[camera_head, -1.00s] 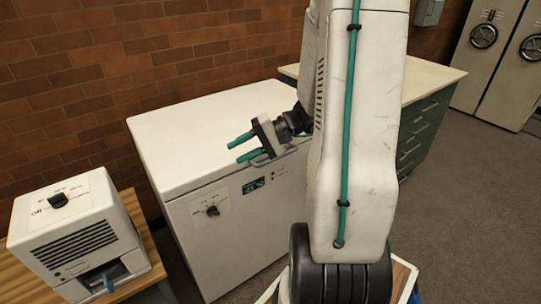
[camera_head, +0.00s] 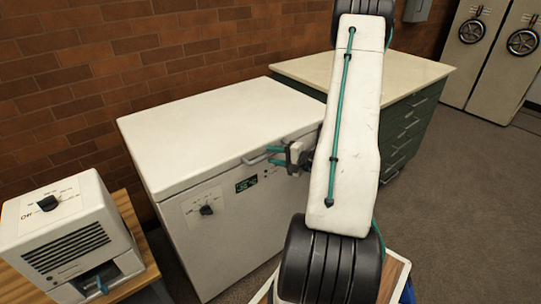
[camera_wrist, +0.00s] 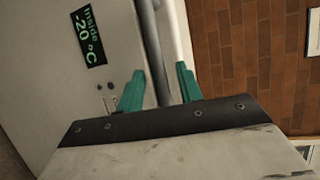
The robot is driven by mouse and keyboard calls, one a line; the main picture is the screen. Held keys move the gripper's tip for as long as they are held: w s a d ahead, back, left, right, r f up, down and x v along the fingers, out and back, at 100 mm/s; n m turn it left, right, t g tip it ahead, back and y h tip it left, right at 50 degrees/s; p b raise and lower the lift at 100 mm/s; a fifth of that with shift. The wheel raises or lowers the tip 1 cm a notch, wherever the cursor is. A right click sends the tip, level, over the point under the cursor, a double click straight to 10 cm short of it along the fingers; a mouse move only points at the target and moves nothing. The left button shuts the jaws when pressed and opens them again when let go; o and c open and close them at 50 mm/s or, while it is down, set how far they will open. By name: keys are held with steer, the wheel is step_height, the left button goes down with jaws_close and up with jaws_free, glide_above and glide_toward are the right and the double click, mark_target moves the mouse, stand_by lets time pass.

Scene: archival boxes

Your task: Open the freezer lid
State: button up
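The white chest freezer (camera_head: 225,225) stands against the brick wall with its lid (camera_head: 215,130) closed. A grey handle (camera_head: 256,160) sits at the front edge of the lid. My gripper (camera_head: 275,155) is at the front of the freezer, with its teal fingers level with the handle. In the wrist view, my gripper (camera_wrist: 160,85) has its fingers apart, and the grey handle bar (camera_wrist: 152,45) runs between them. I cannot tell whether either finger touches it. Part of the lid's right front edge is hidden behind my arm.
A white box-shaped device (camera_head: 70,235) with a dial sits on a wooden table (camera_head: 135,235) at left. A green drawer cabinet (camera_head: 410,125) with a pale top stands right of the freezer. Safe-like doors (camera_head: 490,60) are at the far right. The floor at right is clear.

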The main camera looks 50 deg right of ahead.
steer(key=shift+x, duration=0.9)
jaws_close()
steer(key=shift+r, duration=0.1)
